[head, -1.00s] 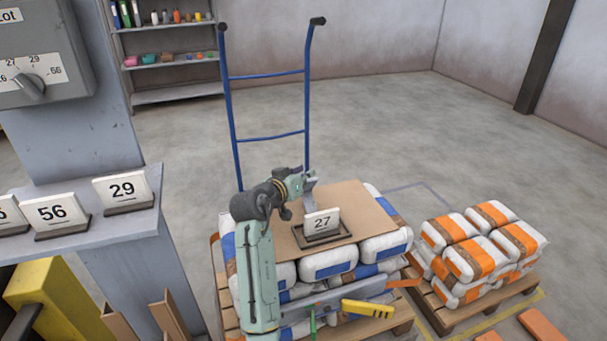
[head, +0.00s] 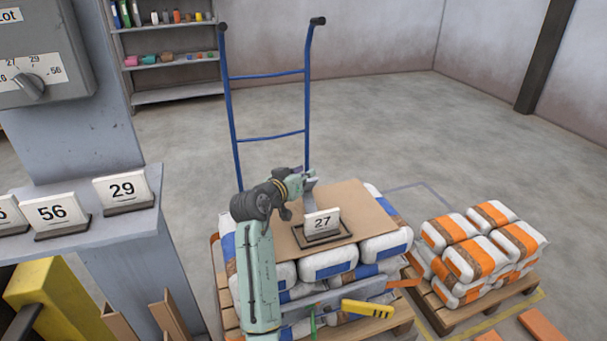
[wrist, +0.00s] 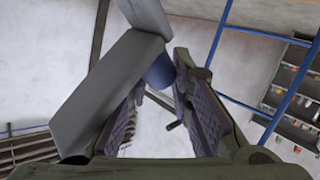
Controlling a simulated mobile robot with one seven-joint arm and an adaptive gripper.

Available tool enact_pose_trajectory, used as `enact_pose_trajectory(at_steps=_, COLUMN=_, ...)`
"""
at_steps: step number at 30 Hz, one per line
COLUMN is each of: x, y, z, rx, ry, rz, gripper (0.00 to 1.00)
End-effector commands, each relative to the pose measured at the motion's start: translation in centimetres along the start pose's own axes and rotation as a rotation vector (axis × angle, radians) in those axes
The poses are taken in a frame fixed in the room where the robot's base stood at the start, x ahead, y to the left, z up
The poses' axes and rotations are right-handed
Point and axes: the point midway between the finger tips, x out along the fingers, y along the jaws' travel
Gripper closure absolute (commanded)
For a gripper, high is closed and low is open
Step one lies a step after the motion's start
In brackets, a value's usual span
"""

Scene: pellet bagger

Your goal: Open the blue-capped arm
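In the wrist view, a short blue cylinder (wrist: 160,72), which looks like the blue cap, is at the far end of the gap between my fingertips. Grey flat-sided bars (wrist: 108,88) run beside and behind it, left of the fingers. My gripper (wrist: 161,90) has its purple-padded fingers apart; contact with the blue piece cannot be told. In the head view my gripper (head: 309,180) is above the back of the cardboard sheet, behind the card 27 (head: 322,222). I cannot make out the blue cap there.
Bags with blue bands (head: 330,262) are stacked under the cardboard (head: 345,198). A grey bar with a yellow end (head: 368,308) crosses in front, near an orange end (head: 404,283). A blue hand truck (head: 228,120) stands behind. Orange-banded bags (head: 478,250) are at right.

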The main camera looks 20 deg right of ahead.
Motion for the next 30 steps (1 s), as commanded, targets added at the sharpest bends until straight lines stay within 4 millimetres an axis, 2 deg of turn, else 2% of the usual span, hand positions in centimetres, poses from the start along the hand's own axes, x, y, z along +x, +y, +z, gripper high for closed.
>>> enact_pose_trajectory(at_steps=1, x=0.3, y=-1.1, z=2.3, rx=-0.009, ry=-0.042, rz=-0.017, gripper=0.79)
enact_pose_trajectory(at_steps=10, x=0.4, y=-0.9, z=2.3, rx=-0.008, ry=-0.044, rz=-0.014, gripper=0.59)
enact_pose_trajectory(at_steps=16, x=0.5, y=-0.7, z=2.4, rx=-0.006, ry=-0.045, rz=-0.01, gripper=0.59)
enact_pose_trajectory(at_steps=17, x=0.2, y=-0.9, z=1.2, rx=0.0, ry=-0.019, rz=-0.018, gripper=0.59)
enact_pose_trajectory(at_steps=20, x=0.0, y=-0.9, z=1.1, rx=-0.001, ry=-0.019, rz=-0.018, gripper=0.59)
enact_pose_trajectory(at_steps=30, x=-2.3, y=-1.2, z=-0.3, rx=-0.005, ry=-0.012, rz=-0.021, gripper=0.59)
